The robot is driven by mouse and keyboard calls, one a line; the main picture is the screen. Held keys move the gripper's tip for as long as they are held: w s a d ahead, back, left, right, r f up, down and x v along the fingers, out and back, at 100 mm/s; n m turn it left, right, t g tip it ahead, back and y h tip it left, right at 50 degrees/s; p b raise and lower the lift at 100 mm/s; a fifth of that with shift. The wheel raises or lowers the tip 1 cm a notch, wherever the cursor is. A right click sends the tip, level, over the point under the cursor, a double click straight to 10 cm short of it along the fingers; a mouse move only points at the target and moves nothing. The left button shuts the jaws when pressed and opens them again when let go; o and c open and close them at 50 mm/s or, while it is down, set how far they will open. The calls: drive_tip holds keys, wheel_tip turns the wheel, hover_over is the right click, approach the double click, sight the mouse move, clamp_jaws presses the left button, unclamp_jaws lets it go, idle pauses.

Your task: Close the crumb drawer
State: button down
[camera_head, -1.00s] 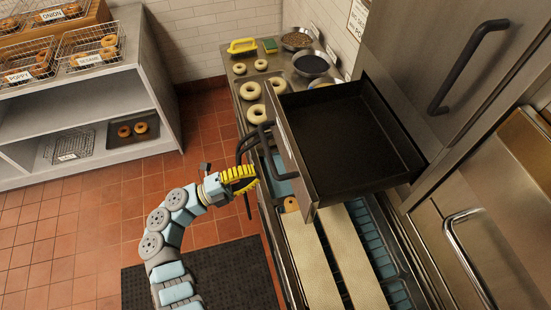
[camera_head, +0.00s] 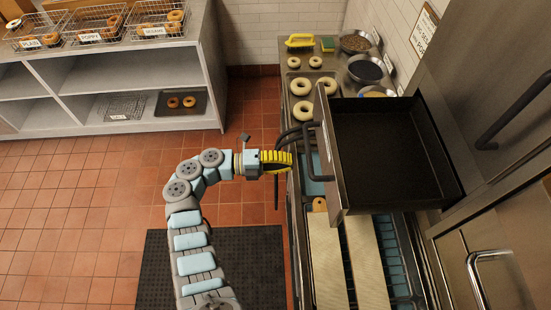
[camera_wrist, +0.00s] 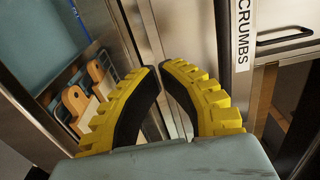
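The crumb drawer (camera_head: 388,160) is pulled out of the steel oven front, its dark tray empty. Its front panel (camera_head: 335,168) faces left and carries a dark bar handle (camera_head: 312,150). In the wrist view a white CRUMBS label (camera_wrist: 243,35) is on a steel front at the upper right, with a handle (camera_wrist: 285,38) beside it. My gripper (camera_head: 291,161) is just left of the drawer's handle; I cannot tell whether it touches. In the wrist view my yellow gripper fingers (camera_wrist: 160,68) have their tips nearly together, with nothing seen between them.
Below the drawer are long beige boards (camera_head: 365,255) over a blue kettle basin (camera_head: 398,270). Bagels (camera_head: 301,87) and bowls (camera_head: 365,68) stand on the counter behind. A black mat (camera_head: 245,262) lies on the tiled floor. Shelves with baskets (camera_head: 97,33) are at back left.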

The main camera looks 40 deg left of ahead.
drive_tip(key=p+x, duration=0.1)
drive_tip(key=x, duration=0.6)
drive_tip(key=shift+d+p, duration=0.2)
drive_tip(key=shift+p, duration=0.15)
drive_tip(key=shift+w, duration=0.1)
